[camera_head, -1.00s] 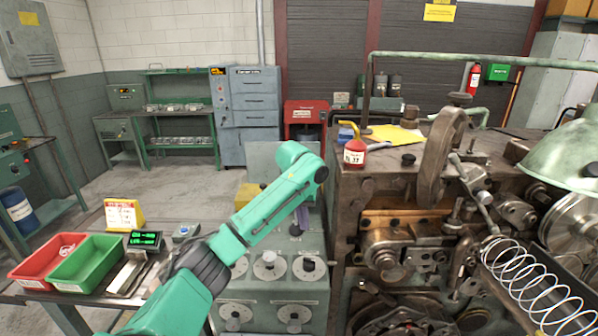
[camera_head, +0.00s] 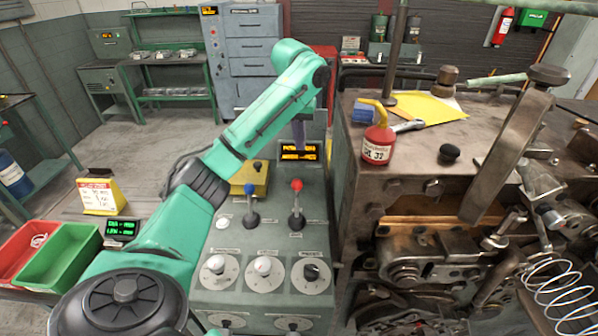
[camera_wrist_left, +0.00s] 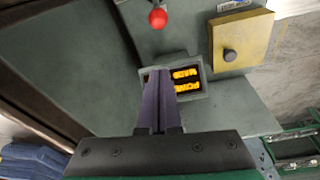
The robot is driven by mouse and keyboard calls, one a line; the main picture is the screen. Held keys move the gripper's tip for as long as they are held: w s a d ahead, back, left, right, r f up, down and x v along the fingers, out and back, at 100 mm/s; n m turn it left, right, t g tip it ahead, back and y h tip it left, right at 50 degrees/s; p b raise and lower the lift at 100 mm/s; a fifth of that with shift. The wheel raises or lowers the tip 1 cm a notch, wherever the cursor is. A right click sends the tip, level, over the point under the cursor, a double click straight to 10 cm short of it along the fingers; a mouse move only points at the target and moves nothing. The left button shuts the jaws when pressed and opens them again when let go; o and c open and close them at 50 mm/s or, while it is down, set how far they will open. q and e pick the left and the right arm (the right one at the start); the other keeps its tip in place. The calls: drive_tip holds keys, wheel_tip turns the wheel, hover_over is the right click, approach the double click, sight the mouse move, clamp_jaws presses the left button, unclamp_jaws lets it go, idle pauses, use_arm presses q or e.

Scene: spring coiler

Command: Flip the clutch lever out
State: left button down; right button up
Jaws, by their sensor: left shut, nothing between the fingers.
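Two levers stand on the grey-green control panel (camera_head: 234,277): a red-knobbed lever (camera_head: 297,204) and a blue-knobbed lever (camera_head: 250,207). I cannot tell from labels which is the clutch lever. The red knob also shows in the left wrist view (camera_wrist_left: 158,18) at the top, beyond my fingertips. My left gripper (camera_head: 299,136) is shut and empty, pointing down above the panel's back, in front of the small display with orange text (camera_head: 299,152). In the left wrist view its purple fingers (camera_wrist_left: 160,78) lie together over that display, apart from the red knob. My right gripper is out of view.
The coiling machine (camera_head: 350,190) rises on the right, with a red oil can (camera_head: 378,146) and yellow paper (camera_head: 425,108) on top. Red and green bins (camera_head: 62,258) are at the left.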

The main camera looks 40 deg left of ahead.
sight(297, 197)
use_arm(q)
wheel_tip(297, 197, down, 9)
drive_tip(key=s+p, duration=0.1)
drive_tip(key=p, duration=0.3)
drive_tip(key=shift+d+f, duration=0.15)
drive_tip(key=shift+d, duration=0.15)
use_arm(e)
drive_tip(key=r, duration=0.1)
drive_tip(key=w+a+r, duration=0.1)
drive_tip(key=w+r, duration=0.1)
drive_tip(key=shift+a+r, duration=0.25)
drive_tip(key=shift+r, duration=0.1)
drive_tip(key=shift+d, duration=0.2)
use_arm(q)
drive_tip(key=shift+f, duration=0.1)
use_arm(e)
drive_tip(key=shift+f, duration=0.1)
